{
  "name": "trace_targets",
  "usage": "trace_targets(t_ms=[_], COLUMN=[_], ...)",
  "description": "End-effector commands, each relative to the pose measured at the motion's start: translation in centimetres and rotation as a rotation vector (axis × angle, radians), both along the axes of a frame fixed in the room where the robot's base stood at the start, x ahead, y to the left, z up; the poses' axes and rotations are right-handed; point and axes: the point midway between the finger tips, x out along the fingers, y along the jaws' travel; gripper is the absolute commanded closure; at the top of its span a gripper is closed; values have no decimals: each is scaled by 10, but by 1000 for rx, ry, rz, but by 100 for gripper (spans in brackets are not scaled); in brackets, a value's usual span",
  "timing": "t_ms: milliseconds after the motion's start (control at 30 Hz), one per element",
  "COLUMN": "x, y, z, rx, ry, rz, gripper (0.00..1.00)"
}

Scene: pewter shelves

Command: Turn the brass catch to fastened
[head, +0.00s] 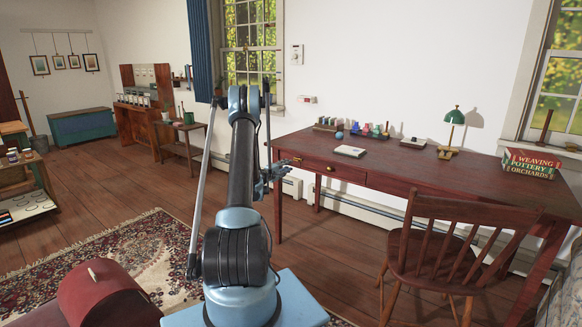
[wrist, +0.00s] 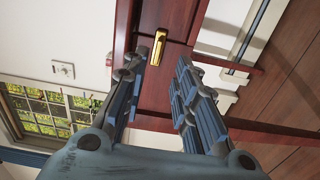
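The brass catch (wrist: 157,46) is a small elongated brass piece on the dark red wooden front of the desk. In the wrist view it lies just beyond my fingertips, nearly in line with the gap between them. My gripper (wrist: 156,70) is open and empty, its two fingers spread apart and not visibly touching the catch. In the head view my gripper (head: 266,178) is at the desk's left front end, partly behind my arm. A small brass fitting (head: 330,168) shows on the desk front there; I cannot tell whether it is the catch.
The desk (head: 400,165) holds a white book (head: 349,151), a green lamp (head: 454,116) and stacked books (head: 531,163). A wooden chair (head: 450,245) stands before its right part. A patterned rug (head: 150,245) lies at left. Bare floor (head: 330,235) lies between arm and chair.

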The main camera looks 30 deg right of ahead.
Motion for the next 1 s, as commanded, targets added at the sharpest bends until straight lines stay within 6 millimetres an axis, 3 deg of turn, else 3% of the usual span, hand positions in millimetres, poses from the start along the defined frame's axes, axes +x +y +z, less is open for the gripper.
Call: trace_targets(t_ms=[100,300,1000], x=[-6,-13,-14], y=[18,33,38], z=[0,0,6], rx=[0,0,13], ry=[0,0,-5], rz=[2,1,-1], gripper=[73,73,73])
